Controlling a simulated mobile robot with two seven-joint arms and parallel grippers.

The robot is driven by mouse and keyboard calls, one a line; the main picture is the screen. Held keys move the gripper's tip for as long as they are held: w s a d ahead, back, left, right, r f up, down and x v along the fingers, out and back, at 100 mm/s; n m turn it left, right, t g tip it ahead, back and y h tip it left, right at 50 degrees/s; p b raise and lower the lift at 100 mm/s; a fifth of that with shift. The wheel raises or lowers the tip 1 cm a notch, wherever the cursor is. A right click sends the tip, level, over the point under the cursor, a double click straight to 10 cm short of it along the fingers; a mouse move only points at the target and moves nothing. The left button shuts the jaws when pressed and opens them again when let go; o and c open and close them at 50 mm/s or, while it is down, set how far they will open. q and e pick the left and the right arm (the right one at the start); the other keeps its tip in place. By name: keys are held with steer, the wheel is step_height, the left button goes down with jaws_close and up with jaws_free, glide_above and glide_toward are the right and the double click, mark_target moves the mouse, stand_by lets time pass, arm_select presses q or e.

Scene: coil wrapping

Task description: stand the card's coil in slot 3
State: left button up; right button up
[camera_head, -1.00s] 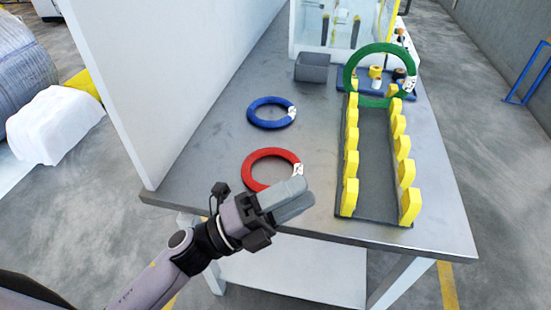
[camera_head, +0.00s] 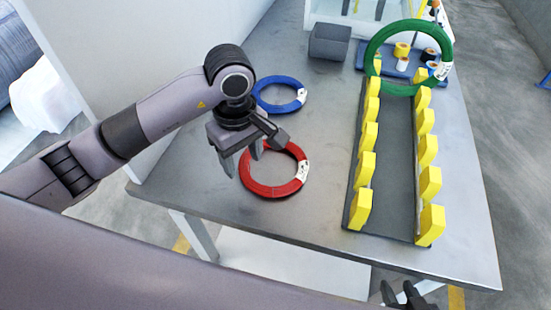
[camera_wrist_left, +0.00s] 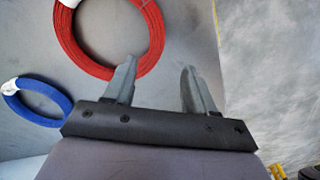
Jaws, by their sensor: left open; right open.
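A red coil (camera_head: 274,192) lies flat on the table with a white tag on its right side; it also shows in the left wrist view (camera_wrist_left: 72,45). A smaller blue coil (camera_head: 281,108) lies flat behind it, also in the left wrist view (camera_wrist_left: 22,112). A green coil (camera_head: 372,50) stands upright at the far end of the rack (camera_head: 388,200), which has two rows of yellow posts. My left gripper (camera_head: 243,165) is open and empty above the left rim of the red coil. My right gripper (camera_head: 402,293) is open, partly cut off at the bottom edge. I cannot make out a card.
A blue tray (camera_head: 400,73) with small yellow, white and dark items sits behind the rack. A white wall panel (camera_head: 185,60) stands along the table's left side. Bare table lies between red coil and rack.

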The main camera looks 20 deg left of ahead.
mark_target(248, 177)
arm_select(q)
steer(key=shift+f, duration=0.9)
steer(key=f, duration=0.3)
steer(key=f+p, duration=0.1)
steer(key=f, duration=0.1)
steer(key=shift+w+d, duration=0.15)
steer(key=shift+w, duration=0.2)
steer(key=shift+r, duration=0.1)
jaws_close()
